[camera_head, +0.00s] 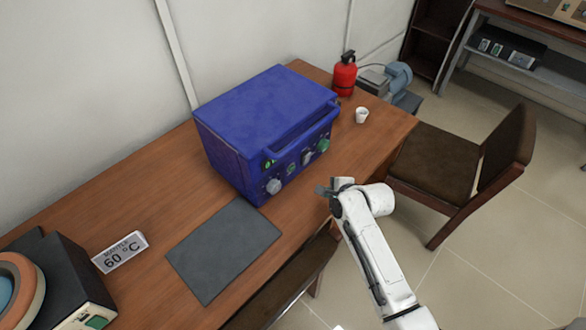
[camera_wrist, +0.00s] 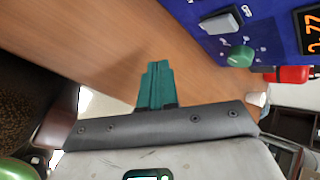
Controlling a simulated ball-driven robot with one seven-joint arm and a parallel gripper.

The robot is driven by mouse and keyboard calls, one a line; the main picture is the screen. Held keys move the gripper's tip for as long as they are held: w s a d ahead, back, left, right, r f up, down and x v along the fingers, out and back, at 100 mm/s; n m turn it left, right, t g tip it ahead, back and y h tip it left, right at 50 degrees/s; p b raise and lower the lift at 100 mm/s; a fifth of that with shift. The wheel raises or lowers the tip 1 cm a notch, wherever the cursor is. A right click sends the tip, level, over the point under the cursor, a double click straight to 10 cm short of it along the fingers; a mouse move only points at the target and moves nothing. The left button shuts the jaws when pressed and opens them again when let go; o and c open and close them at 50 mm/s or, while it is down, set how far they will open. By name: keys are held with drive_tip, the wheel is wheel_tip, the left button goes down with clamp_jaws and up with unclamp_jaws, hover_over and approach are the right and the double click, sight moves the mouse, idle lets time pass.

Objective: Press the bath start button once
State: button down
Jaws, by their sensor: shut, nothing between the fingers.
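The blue bath (camera_head: 262,108), a box with a lid and front handle, stands on the wooden table. Its front panel carries a pale knob (camera_head: 274,186), a light rocker switch (camera_head: 307,158) and a round green button (camera_head: 323,146) at the right end. In the wrist view the green button (camera_wrist: 241,56) is at the upper right, beside the grey switch (camera_wrist: 222,20) and an orange-digit display (camera_wrist: 312,30). My gripper (camera_head: 323,191) is in front of the panel, apart from it. Its teal fingers (camera_wrist: 157,72) are together and empty, pointing away from the button in the picture.
A dark mat (camera_head: 223,250) lies left of the bath. A mantle with an orange ring (camera_head: 20,285) and a "MANTLE 60 °C" sign (camera_head: 119,252) are farther left. A white cup (camera_head: 361,115) and red extinguisher (camera_head: 344,75) stand behind. A brown chair (camera_head: 465,160) is at the right.

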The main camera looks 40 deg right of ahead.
sight(292, 168)
drive_tip(key=w+b, duration=0.3)
drive_tip(key=w, duration=0.4)
drive_tip(key=shift+w+a+b, duration=0.1)
drive_tip(key=shift+a+b, duration=0.1)
drive_tip(key=shift+b, duration=0.1)
drive_tip(key=shift+w, duration=0.8)
idle(1.4)
drive_tip(key=shift+w, duration=0.4)
drive_tip(key=shift+w, duration=0.5)
idle(0.6)
drive_tip(key=shift+s, duration=0.15)
drive_tip(key=shift+s+p, duration=0.55)
drive_tip(key=shift+s, duration=0.25)
